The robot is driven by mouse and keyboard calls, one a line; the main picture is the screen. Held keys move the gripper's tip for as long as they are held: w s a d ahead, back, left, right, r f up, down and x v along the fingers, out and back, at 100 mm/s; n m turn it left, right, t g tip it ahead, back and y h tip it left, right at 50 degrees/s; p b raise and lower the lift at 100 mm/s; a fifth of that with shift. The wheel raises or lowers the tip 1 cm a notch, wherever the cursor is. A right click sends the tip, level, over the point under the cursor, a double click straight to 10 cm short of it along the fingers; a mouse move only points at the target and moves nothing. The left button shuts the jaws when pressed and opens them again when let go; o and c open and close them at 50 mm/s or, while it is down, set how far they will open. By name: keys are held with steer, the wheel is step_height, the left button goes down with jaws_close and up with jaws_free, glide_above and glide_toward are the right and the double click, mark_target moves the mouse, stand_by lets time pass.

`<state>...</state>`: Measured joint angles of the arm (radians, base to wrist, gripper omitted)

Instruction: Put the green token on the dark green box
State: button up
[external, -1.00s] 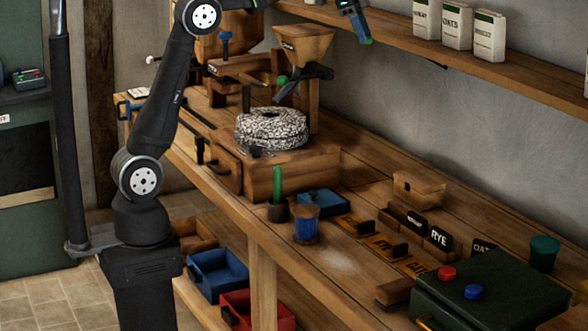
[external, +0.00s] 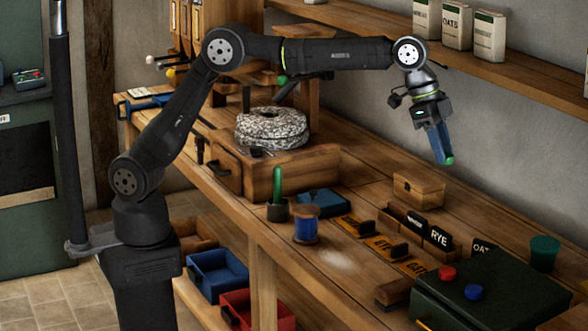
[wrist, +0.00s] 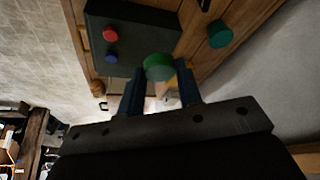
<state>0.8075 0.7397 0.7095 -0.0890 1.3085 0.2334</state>
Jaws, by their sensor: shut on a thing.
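The green token (external: 448,160) is between the fingertips of my gripper (external: 441,146), which is shut on it. The fingers point down, slightly tilted, and hold the token well above the bench. In the wrist view the round green token (wrist: 158,67) shows between the two fingertips (wrist: 160,84). The dark green box (external: 520,292) stands at the bench's near right end, below and to the right of my gripper. A red token (external: 447,273) and a blue token (external: 473,292) sit on its top. The box (wrist: 150,36) also shows in the wrist view, beyond the fingers.
A green cup-like piece (external: 544,254) stands behind the box. Labelled card holders (external: 432,238) and a small wooden box (external: 419,188) lie left of it. A shelf (external: 500,75) with white packets runs along the wall. The millstone (external: 272,128) stands farther left.

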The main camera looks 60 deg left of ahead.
steer(key=s+d+f+m, duration=0.1)
steer(key=s+d+f, duration=0.3)
steer(key=s+d, duration=0.6)
steer(key=s+d+f+m, duration=0.1)
steer(key=s+d+f, duration=0.4)
steer(key=s+d, duration=0.45)
glide_above(456, 294)
steer(key=a, duration=0.1)
steer(key=shift+g, duration=0.3)
steer(key=f, duration=0.6)
steer(key=shift+s+a+f, duration=0.15)
steer(key=shift+s, duration=0.25)
steer(key=shift+f, duration=2)
steer(key=shift+f, duration=0.1)
steer(key=o, duration=0.9)
steer(key=shift+o, duration=0.2)
steer(key=v, duration=1.2)
